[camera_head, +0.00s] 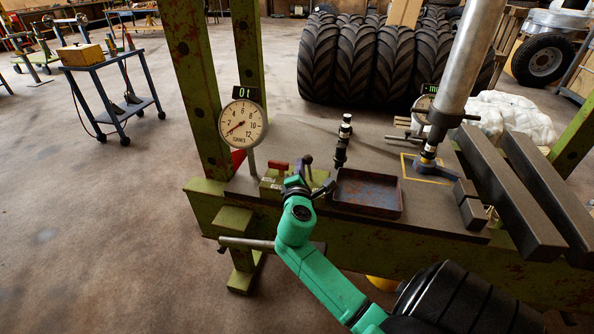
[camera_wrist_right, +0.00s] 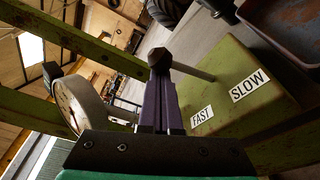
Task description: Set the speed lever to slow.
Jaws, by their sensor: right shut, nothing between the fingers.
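The olive control box (camera_head: 272,186) sits on the press bench, left of the rusty tray. In the right wrist view the box (camera_wrist_right: 235,70) carries a FAST label (camera_wrist_right: 202,116) and a SLOW label (camera_wrist_right: 249,86). A lever with a grey rod and dark knob (camera_wrist_right: 159,58) leans left from the box, toward the FAST side. My left gripper is out of view.
A dial gauge (camera_head: 243,123) stands left of the box, near the green press post (camera_head: 190,80). A rusty tray (camera_head: 367,193) lies right of the box. A steel ram (camera_head: 462,70) and dark bars (camera_head: 520,200) are further right. Open floor lies to the left.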

